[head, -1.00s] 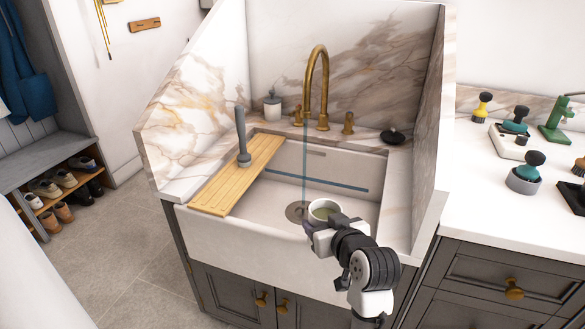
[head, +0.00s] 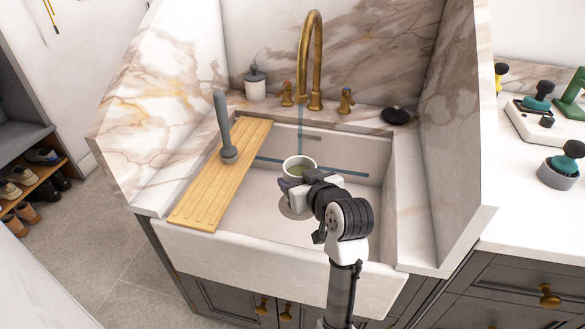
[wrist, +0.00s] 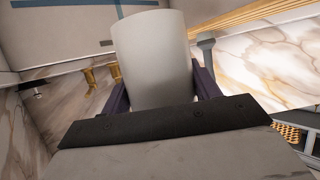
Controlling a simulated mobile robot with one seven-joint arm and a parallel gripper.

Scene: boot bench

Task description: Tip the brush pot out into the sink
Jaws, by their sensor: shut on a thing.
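The brush pot (head: 299,163) is a pale round cup with greenish content showing inside its open top. My gripper (head: 298,180) is shut on it and holds it roughly upright over the sink (head: 352,207). In the wrist view the pot (wrist: 153,60) stands between the two dark fingers (wrist: 160,85). The sink is a white apron-front basin, with its drain partly hidden below my gripper. A thin bluish vertical streak runs down from the brass tap (head: 313,60) behind the pot.
A wooden drainboard (head: 205,195) with a grey plunger-like tool (head: 227,140) spans the sink's left side. Marble walls (head: 455,120) flank the sink. A soap jar (head: 255,84) and black dish (head: 396,116) stand on the back ledge.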

